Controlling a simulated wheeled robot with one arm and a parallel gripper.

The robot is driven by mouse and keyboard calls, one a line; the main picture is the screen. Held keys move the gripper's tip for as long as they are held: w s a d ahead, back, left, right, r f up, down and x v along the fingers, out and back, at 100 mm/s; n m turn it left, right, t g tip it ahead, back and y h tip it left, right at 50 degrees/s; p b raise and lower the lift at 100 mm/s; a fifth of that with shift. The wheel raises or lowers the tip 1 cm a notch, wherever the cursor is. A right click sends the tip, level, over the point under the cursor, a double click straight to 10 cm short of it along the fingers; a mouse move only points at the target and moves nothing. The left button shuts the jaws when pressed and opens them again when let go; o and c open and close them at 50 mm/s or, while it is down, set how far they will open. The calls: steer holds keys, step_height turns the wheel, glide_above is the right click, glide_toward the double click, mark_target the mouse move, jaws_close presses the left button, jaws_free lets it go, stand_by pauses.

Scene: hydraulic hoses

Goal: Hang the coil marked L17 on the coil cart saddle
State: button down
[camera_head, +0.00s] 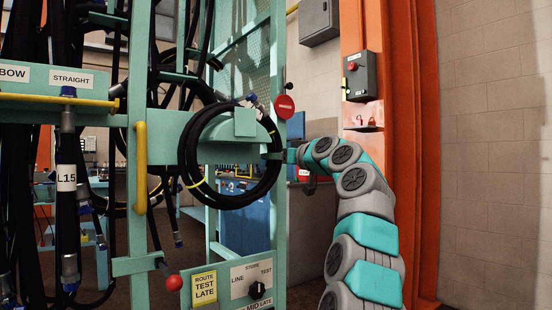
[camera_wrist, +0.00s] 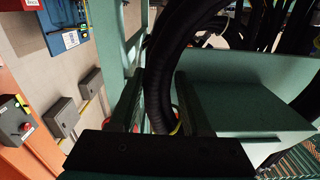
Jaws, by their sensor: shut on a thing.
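A coil of black hose (camera_head: 196,135) with yellow ties hangs against a green frame in the head view. A green block (camera_head: 245,122) lies within the coil's ring at the upper right. I cannot read a mark on the coil, nor tell whether this block is the saddle. My gripper (camera_head: 279,156) is at the coil's right side, its fingers mostly hidden. In the wrist view the black hose (camera_wrist: 160,75) passes between the two green fingers, which are shut on it. A green block (camera_wrist: 245,105) is right of the fingers there.
A hose marked L15 (camera_head: 66,178) hangs at the left below a STRAIGHT label. A yellow handle (camera_head: 140,168), a red knob (camera_head: 173,283) and a switch panel (camera_head: 251,282) are on the green frame. An orange column (camera_head: 406,150) stands right of my arm.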

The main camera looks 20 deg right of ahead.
stand_by(0.4)
steer(key=c, duration=0.6)
jaws_free()
steer(key=shift+s, duration=0.1)
steer(key=o, duration=0.3)
steer(key=shift+f, duration=0.1)
steer(key=shift+b+v, duration=1.85)
steer(key=shift+v, duration=1.95)
